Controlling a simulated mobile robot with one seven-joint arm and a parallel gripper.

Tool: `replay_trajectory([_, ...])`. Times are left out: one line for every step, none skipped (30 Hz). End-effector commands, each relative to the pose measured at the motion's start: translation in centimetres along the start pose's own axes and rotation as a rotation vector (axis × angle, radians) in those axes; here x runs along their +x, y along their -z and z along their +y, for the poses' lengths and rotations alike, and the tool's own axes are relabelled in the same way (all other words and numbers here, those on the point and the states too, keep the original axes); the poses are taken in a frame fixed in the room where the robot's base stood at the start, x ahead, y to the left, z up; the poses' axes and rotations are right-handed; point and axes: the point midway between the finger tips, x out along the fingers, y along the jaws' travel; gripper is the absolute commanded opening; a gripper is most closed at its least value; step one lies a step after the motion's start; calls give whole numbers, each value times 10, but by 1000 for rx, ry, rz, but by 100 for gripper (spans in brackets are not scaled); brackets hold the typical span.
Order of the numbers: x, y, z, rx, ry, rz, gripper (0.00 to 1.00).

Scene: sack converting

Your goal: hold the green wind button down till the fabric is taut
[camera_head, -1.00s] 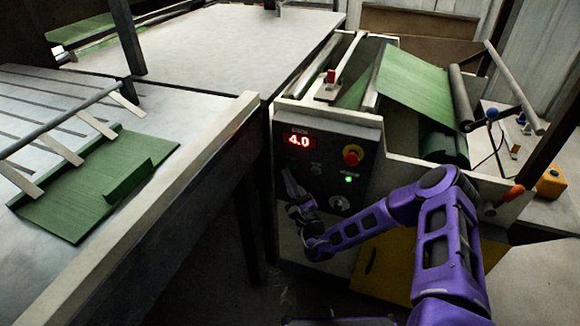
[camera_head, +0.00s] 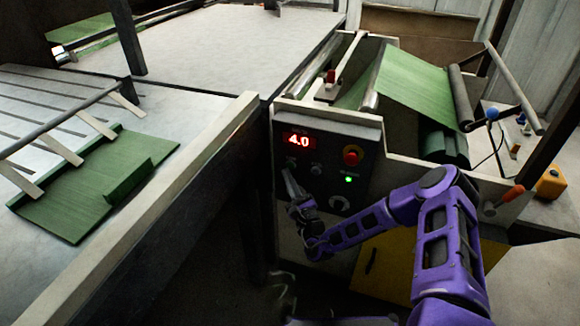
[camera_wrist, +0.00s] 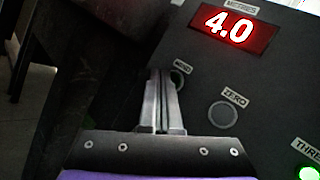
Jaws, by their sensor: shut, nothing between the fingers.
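The black control panel (camera_head: 325,150) carries a red display reading 4.0, which also shows in the wrist view (camera_wrist: 235,28). The wind button (camera_wrist: 178,78) lies under a WIND label and is partly hidden by my fingertips; its colour is hard to tell. My gripper (camera_wrist: 162,72) is shut and empty, its tips at the left edge of that button. I cannot tell whether they touch the panel. My gripper also shows in the head view (camera_head: 287,173). The green fabric (camera_head: 415,85) slopes from the machine's roller to the right; its tension is unclear.
A ZERO button (camera_wrist: 222,114) sits right of the wind button. A red and yellow stop button (camera_head: 352,156), a lit green lamp (camera_head: 348,179) and a dial (camera_head: 339,202) are on the panel. A table (camera_head: 200,190) stands close on the left.

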Motion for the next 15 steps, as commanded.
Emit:
replay_trajectory([1,0,-1,0,0,0,0])
replay_trajectory([2,1,-1,0,0,0,0])
replay_trajectory([3,2,-2,0,0,0,0])
replay_trajectory([4,2,-3,0,0,0,0])
replay_trajectory([4,2,-3,0,0,0,0])
replay_trajectory([5,3,-4,0,0,0,0])
replay_trajectory([5,4,-4,0,0,0,0])
replay_trajectory([5,4,-4,0,0,0,0])
replay_trajectory([5,4,-4,0,0,0,0])
replay_trajectory([5,4,-4,0,0,0,0])
replay_trajectory([5,4,-4,0,0,0,0])
replay_trajectory([5,4,-4,0,0,0,0])
replay_trajectory([5,4,-4,0,0,0,0])
replay_trajectory([5,4,-4,0,0,0,0])
replay_trajectory([5,4,-4,0,0,0,0])
